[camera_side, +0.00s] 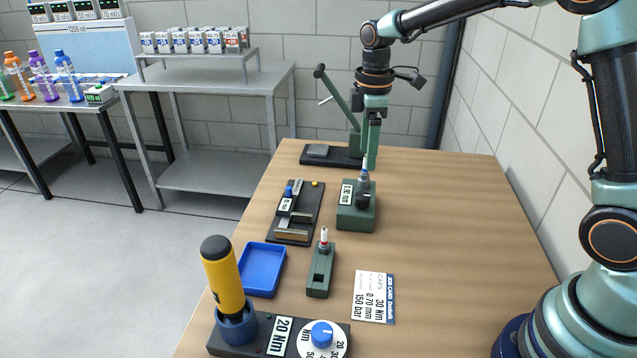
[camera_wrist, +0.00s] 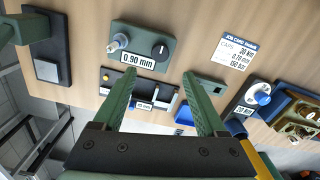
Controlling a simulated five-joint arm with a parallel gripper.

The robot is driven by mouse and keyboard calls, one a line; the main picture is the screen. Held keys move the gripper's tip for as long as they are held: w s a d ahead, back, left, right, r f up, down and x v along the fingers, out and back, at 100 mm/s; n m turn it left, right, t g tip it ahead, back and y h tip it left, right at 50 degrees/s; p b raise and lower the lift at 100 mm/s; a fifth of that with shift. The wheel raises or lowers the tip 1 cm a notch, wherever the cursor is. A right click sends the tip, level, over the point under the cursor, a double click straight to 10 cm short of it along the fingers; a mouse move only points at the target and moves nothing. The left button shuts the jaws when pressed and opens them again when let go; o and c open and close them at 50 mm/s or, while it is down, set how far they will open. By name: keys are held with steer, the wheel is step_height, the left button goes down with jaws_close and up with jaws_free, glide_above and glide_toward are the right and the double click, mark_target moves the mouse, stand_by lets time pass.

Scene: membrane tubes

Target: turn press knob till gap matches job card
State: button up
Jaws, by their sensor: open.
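The green block (camera_side: 356,218) carries a black knob (camera_side: 362,199) and a readout that says 0.90 mm in the wrist view (camera_wrist: 139,58). The black knob also shows in the wrist view (camera_wrist: 159,51), with a white mark on it. A small silver and bluish piece (camera_wrist: 116,43) stands on the block beside the knob. The job card (camera_side: 374,297) lies on the table and reads CAPS 30 Nm, 0.70 mm, 150 bar. My gripper (camera_side: 368,163) is above the block, pointing down; its two green fingers (camera_wrist: 158,76) are apart and empty in the wrist view.
A lever press (camera_side: 340,150) stands behind the block. A black fixture (camera_side: 296,210), blue tray (camera_side: 262,270) and small green holder (camera_side: 320,275) lie to the left and front. The table's right side is clear.

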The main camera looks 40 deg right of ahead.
mark_target(363, 195)
step_height(363, 195, down, 11)
steer(key=shift+r, duration=0.1)
stand_by(0.3)
jaws_close()
